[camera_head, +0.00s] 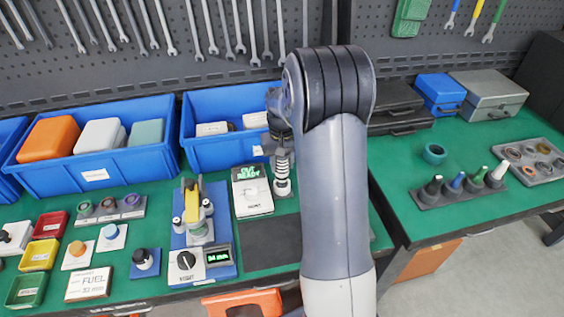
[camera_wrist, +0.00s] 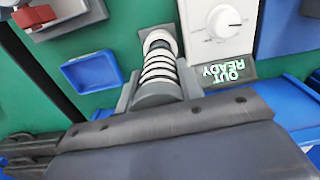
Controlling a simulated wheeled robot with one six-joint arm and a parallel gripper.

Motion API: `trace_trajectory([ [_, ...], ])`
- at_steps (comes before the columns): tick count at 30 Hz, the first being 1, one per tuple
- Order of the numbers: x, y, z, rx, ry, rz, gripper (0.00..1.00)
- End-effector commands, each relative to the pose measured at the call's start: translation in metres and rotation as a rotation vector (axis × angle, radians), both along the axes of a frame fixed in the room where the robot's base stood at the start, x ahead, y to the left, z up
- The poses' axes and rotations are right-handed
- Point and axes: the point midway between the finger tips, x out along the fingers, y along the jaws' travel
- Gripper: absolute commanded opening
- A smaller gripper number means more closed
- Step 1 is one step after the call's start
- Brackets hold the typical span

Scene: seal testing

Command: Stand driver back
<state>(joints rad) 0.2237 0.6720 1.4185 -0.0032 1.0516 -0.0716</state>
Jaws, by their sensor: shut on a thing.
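My gripper (camera_head: 281,148) is shut on a grey-and-white ringed cylinder, which I take to be the driver (camera_head: 282,183). It hangs lengthwise below the jaws, beside the white unit. In the wrist view the driver (camera_wrist: 158,72) sits between the grey jaws (camera_wrist: 158,93), its pale round end pointing away. I cannot tell whether that end touches the table. A dark rack (camera_head: 430,202) on the right green table holds several upright pieces with black, blue, green and white tops. I cannot make out a free place in it.
The white unit (camera_head: 252,191) with a dial and lit display stands just left of the driver. Blue bins (camera_head: 98,174) line the back. A blue fixture (camera_head: 222,223) stands farther left. A grey tray of rings (camera_head: 544,176) lies right of the rack. A gap separates the tables.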

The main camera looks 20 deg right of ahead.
Motion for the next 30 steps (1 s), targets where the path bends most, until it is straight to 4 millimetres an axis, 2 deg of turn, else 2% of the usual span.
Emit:
trace_trajectory([
  [4, 0.000, 0.000, 0.000, 0.000, -0.002, 0.000, 0.08],
  [5, 0.000, 0.000, 0.000, 0.000, -0.002, 0.000, 0.38],
  [13, 0.000, 0.000, -0.001, 0.000, -0.001, 0.000, 0.60],
  [22, 0.000, 0.000, 0.001, 0.000, 0.001, 0.000, 0.61],
  [30, 0.000, 0.000, 0.032, 0.000, -0.001, 0.000, 0.61],
])
